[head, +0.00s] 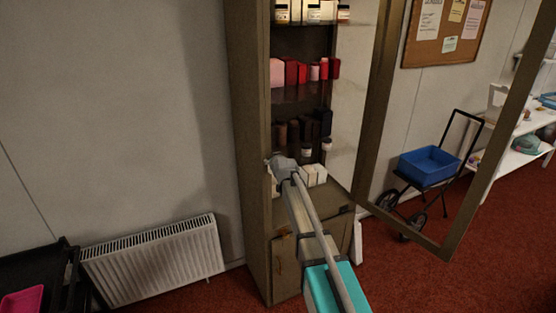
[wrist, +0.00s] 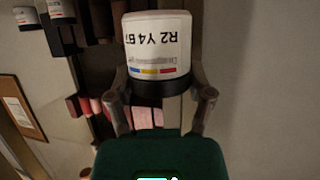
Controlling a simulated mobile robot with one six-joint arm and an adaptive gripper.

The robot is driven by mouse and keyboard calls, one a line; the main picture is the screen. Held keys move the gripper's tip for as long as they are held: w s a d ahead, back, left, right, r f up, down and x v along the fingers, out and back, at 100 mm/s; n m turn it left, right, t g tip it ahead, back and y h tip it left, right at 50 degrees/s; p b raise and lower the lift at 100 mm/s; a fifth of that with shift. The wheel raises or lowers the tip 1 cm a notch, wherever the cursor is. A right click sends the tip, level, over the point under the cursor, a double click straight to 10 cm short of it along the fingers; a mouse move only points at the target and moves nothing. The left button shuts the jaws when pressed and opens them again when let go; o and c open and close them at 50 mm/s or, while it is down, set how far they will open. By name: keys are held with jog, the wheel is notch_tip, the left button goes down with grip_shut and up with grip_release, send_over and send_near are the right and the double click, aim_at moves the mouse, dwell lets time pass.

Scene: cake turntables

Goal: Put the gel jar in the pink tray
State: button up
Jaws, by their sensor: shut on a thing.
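In the wrist view a jar (wrist: 157,45) with a white label and a dark lid sits between my fingers, its print upside down in the picture. The label carries letters and numbers and coloured bars; I take it to be the gel jar. My gripper (wrist: 160,92) is shut on it near the dark lid. In the head view my gripper (head: 280,165) is at the front of the tall open cabinet; the held jar is not clear there. The pink tray (head: 22,302) is at the bottom left corner of the head view, partly cut off, far from my gripper.
The cabinet (head: 257,200) has shelves of bottles, red and pink boxes and other jars (head: 307,150). Its glazed door (head: 376,105) stands open to the right. A radiator (head: 155,262) lies between cabinet and a dark cart (head: 35,262). A trolley with a blue bin (head: 428,166) stands right.

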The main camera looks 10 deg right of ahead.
jog(key=s+a+f+n+g+y+b, duration=0.3)
jog(key=s+a+f+n+y+b, duration=0.3)
jog(key=s+a+f+b, duration=1.6)
jog(key=s+a+f+y, duration=0.1)
jog(key=s+a, duration=0.2)
jog(key=shift+a+f+n+b, duration=0.15)
jog(key=shift+a+n+b, duration=0.15)
jog(key=shift+b, duration=0.05)
jog(key=shift+s, duration=0.15)
